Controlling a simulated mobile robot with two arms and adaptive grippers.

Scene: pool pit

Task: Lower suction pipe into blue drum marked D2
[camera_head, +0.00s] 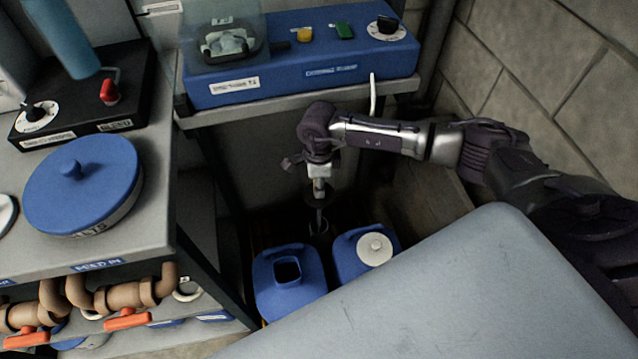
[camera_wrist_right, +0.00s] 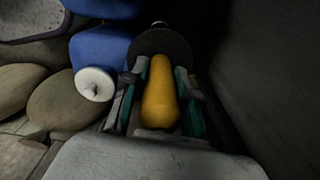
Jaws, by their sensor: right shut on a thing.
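My right gripper (camera_head: 318,165) points down behind the blue drums. In the right wrist view its fingers (camera_wrist_right: 160,92) are shut on the yellow grip of the suction pipe (camera_wrist_right: 160,100), with a dark round disc beyond it. In the head view the suction pipe (camera_head: 319,190) hangs upright below the gripper; its lower end is in shadow. An open blue drum (camera_head: 305,268) with a square dark mouth stands in front and to the left of the pipe. A second blue drum (camera_head: 347,262) has a white cap (camera_head: 375,248). I cannot read a D2 mark on either. My left gripper is not in view.
A blue control box (camera_head: 300,85) with knobs sits on a shelf above the pit. A grey panel (camera_head: 450,300) covers the front right. A block wall (camera_head: 540,80) bounds the right.

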